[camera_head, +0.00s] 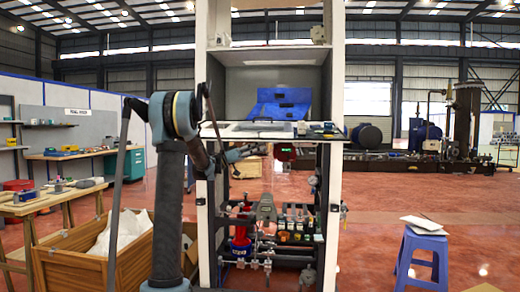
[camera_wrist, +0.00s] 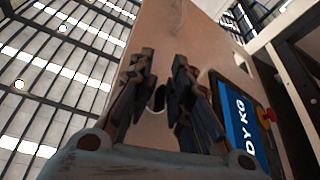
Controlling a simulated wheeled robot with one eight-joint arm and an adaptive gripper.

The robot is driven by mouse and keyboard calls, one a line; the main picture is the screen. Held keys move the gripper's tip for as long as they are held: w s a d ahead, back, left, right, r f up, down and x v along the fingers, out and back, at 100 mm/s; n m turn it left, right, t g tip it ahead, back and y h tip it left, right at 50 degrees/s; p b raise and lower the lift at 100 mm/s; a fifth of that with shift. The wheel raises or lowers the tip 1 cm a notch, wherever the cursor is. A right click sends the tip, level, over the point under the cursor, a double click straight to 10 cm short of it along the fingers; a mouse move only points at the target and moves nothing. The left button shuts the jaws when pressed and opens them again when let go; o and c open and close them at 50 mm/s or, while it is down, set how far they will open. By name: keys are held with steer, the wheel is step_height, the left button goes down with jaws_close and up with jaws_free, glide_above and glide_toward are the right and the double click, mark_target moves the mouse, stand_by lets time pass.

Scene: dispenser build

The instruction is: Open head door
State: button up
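The dispenser (camera_head: 334,110) is a tall white frame with an open upper compartment and a flat ledge (camera_head: 235,130) at mid height. In the wrist view a tan panel (camera_wrist: 205,40), perhaps the head door, fills the middle, with a dark oval opening (camera_wrist: 158,98). My gripper (camera_wrist: 162,75) is in front of this panel, its two dark fingers apart and the oval showing between them. I see nothing held; whether the fingertips touch the panel is unclear.
Pipes and valves (camera_head: 262,250) fill the lower frame. A wooden crate (camera_head: 75,265) stands left, a blue stool (camera_head: 425,245) right. The floor right of the dispenser is mostly clear.

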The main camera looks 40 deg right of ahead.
steer(key=v, duration=1.1)
steer(key=shift+w, duration=0.3)
stand_by(0.7)
steer(key=shift+d, duration=0.15)
